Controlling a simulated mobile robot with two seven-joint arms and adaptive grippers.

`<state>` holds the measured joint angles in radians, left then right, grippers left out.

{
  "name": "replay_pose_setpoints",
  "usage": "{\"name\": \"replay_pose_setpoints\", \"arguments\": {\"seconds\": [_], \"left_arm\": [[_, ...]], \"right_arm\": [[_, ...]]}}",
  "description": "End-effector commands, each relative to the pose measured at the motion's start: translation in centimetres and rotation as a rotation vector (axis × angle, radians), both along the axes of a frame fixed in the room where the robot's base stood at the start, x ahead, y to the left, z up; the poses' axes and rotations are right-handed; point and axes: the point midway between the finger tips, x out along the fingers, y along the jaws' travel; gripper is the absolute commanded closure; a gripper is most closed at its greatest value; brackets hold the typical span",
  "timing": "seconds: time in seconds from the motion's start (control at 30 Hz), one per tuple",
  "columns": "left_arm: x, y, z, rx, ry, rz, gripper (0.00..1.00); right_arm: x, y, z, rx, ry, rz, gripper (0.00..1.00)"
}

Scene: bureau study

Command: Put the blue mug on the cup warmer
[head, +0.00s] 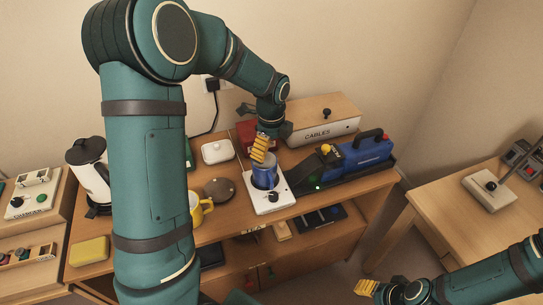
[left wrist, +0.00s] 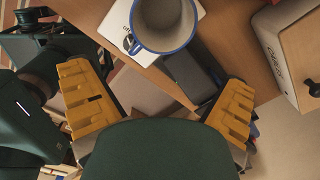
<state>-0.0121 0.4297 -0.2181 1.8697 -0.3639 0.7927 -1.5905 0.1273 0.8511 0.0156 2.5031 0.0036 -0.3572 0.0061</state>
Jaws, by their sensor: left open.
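The blue mug (head: 266,174) stands upright on the white cup warmer (head: 284,198), which has a dark knob on its front. In the left wrist view the mug (left wrist: 164,44) shows its blue rim and grey inside, with part of the white warmer (left wrist: 116,22) beside it. My left gripper (head: 262,148) is just above and behind the mug in the head view. In the left wrist view its yellow fingers are spread wide with nothing between them, and the mug lies beyond the fingertips. My right gripper (head: 366,287) is low at the front, far from the mug; its opening is unclear.
A yellow mug (head: 196,210) and a dark round disc (head: 219,190) are left of the warmer. A blue device (head: 366,152) in a black holder stands close on its right. A cables box (head: 318,122) and a red object (head: 243,136) are behind. A white kettle (head: 90,170) stands far left.

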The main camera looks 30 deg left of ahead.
Motion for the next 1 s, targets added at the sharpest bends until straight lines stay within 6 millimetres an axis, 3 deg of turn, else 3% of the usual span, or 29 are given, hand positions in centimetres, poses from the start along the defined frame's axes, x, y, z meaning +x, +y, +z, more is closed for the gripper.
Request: {"name": "replay_pose_setpoints", "arguments": {"seconds": [0.1, 0.3, 1.0], "left_arm": [[0.0, 0.0, 1.9, 0.001, -0.002, 0.000, 0.00], [-0.1, 0.0, 3.2, 0.000, 0.001, -0.001, 0.00], [-0.1, 0.0, 3.3, 0.000, 0.001, 0.000, 0.00]], "right_arm": [[0.1, 0.0, 0.4, 0.000, -0.002, -0.002, 0.53], [0.2, 0.0, 0.6, -0.001, -0.005, -0.004, 0.53], [0.2, 0.0, 0.6, -0.001, -0.005, -0.004, 0.53]]}}
